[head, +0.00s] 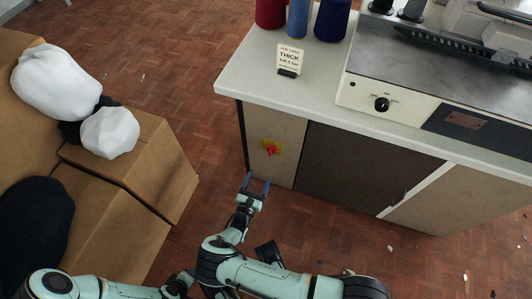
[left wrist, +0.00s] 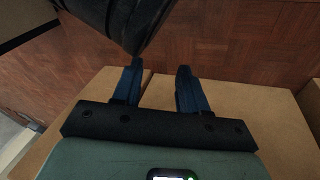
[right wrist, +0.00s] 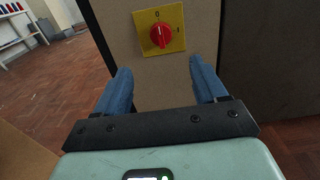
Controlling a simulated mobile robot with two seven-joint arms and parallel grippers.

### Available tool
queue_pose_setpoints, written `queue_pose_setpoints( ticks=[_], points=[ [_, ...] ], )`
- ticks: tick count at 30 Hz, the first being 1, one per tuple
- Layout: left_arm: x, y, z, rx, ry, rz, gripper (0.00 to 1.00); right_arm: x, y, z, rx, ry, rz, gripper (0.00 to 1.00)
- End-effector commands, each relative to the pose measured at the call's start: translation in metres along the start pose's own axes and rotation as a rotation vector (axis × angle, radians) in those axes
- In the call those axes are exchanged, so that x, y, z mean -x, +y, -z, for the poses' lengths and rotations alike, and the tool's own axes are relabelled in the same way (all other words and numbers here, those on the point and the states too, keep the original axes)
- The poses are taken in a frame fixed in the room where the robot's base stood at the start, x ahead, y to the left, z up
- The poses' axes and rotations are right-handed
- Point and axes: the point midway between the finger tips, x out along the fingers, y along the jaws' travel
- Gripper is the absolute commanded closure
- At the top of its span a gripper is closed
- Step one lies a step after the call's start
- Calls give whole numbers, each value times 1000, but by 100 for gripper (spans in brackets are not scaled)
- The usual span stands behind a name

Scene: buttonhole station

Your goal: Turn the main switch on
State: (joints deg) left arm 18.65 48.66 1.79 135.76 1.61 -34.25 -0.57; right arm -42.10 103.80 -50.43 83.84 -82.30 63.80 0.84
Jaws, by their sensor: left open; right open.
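The main switch (head: 271,148) is a red rotary knob on a yellow plate, on the front of the cabinet's left panel. In the right wrist view the red knob (right wrist: 160,36) shows close up, with a 0 mark above it and an I mark to its right. The knob's handle stands about upright, toward the 0. My right gripper (head: 256,184) is open and empty, just in front of and below the switch, not touching it. Its blue fingers (right wrist: 160,85) point toward the plate. My left gripper (left wrist: 156,75) is open and empty above cardboard boxes.
The machine (head: 440,90) with a black dial (head: 382,104) stands on the pale worktop (head: 270,95), with thread cones (head: 298,18) and a small sign (head: 290,60). Cardboard boxes (head: 150,165) with white and black bundles are at left. Floor between is clear.

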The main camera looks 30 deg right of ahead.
Motion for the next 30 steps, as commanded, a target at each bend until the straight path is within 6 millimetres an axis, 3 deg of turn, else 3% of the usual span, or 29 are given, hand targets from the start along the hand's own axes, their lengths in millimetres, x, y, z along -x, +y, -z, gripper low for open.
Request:
queue_pose_setpoints(
  ticks=[5, 18, 24, 30],
  points=[
    [-5, -7, -8, 6, -24, 12, 57, -24, 0, -1, -1, -4, -1, 29],
    [-28, -36, -46, 37, -144, 66, 57, -111, -1, 0, -1, 0, 2, 29],
    [-32, -43, -56, 46, -174, 79, 57, -128, -1, 0, -1, 1, 1, 29],
    [-32, -45, -58, 48, -181, 82, 57, -131, 0, -1, 0, 1, 0, 29]
  ],
)
